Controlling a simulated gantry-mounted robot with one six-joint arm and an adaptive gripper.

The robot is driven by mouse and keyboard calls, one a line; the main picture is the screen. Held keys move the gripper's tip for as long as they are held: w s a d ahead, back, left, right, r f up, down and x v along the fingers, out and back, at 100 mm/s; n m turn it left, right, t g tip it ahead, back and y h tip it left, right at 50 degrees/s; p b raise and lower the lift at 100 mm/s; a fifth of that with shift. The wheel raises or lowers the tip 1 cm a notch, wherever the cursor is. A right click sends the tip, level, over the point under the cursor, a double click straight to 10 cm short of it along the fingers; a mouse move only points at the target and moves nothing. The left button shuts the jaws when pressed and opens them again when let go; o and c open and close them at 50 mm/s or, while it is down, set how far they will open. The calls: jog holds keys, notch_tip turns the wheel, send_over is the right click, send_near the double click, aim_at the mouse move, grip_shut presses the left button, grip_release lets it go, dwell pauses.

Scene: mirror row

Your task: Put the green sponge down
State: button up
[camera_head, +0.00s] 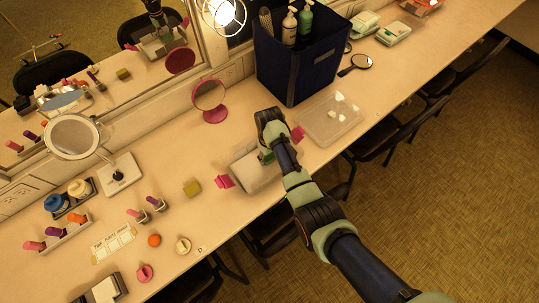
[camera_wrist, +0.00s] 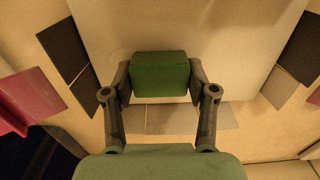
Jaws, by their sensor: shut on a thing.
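The green sponge (camera_wrist: 160,75) is between the two fingers of my gripper (camera_wrist: 160,84) in the wrist view. The fingers are shut on its left and right sides. Behind it in that view is a broad pale surface; I cannot tell whether the sponge touches it. In the head view my gripper (camera_head: 266,156) is over a pale, box-like thing (camera_head: 248,170) with pink pieces at its two ends. My arm and wrist hide most of the gripper and sponge there.
A clear shallow tray (camera_head: 330,120) lies right of my gripper, with a dark blue bin (camera_head: 295,65) behind. A pink round mirror (camera_head: 209,98) stands at the back. An olive-yellow block (camera_head: 192,187) and lipsticks (camera_head: 155,203) are to the left. The counter's front edge runs beneath my arm.

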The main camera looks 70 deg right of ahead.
aim_at(269, 156)
jog(key=shift+f, duration=0.2)
jog(key=o, duration=0.8)
jog(key=shift+o, duration=0.2)
jog(key=shift+r, duration=0.15)
notch_tip(269, 156, up, 12)
jog(key=p, duration=0.1)
